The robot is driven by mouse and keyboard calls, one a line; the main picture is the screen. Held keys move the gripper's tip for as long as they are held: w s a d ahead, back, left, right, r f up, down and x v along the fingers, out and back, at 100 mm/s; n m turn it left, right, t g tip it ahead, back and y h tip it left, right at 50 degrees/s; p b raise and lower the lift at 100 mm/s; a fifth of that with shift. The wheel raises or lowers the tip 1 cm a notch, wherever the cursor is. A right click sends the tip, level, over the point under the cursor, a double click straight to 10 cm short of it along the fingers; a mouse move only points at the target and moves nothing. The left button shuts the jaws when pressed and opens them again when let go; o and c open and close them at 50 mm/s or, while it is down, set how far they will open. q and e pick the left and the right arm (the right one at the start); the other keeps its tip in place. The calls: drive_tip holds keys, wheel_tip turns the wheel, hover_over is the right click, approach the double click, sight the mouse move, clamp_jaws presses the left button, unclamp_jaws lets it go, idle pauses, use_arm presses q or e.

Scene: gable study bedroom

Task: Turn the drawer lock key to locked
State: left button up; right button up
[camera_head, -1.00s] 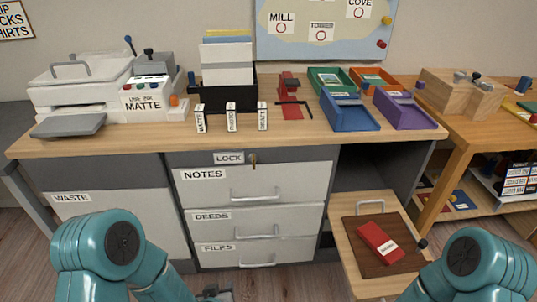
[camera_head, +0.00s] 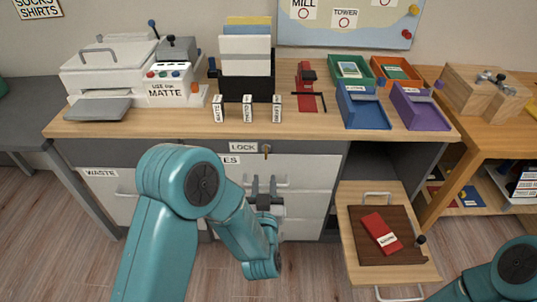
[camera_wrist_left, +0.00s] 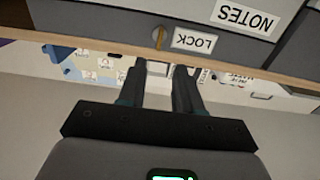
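The brass drawer lock key (camera_head: 266,149) sits in the dark rail under the desktop, just right of the LOCK label (camera_head: 243,147). It looks roughly upright, and its exact turn is too small to tell. The key also shows in the left wrist view (camera_wrist_left: 158,38), in a picture that is upside down, beside the LOCK label (camera_wrist_left: 194,41). My left gripper (camera_head: 264,182) is in front of the drawers, below the key and apart from it. Its two fingers (camera_wrist_left: 161,75) stand apart with nothing between them. My right gripper is out of view.
The NOTES drawer (camera_head: 310,170) is shut below the lock, its label partly hidden by my arm. A pulled-out wooden tray (camera_head: 352,258) with a red book (camera_head: 380,232) is at the right. The desktop (camera_head: 180,125) overhangs the lock, with printer and trays on top.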

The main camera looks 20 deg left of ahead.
sight(266, 155)
use_arm(q)
drive_tip(key=x, duration=1)
drive_tip(key=shift+w, duration=0.25)
clamp_jaws()
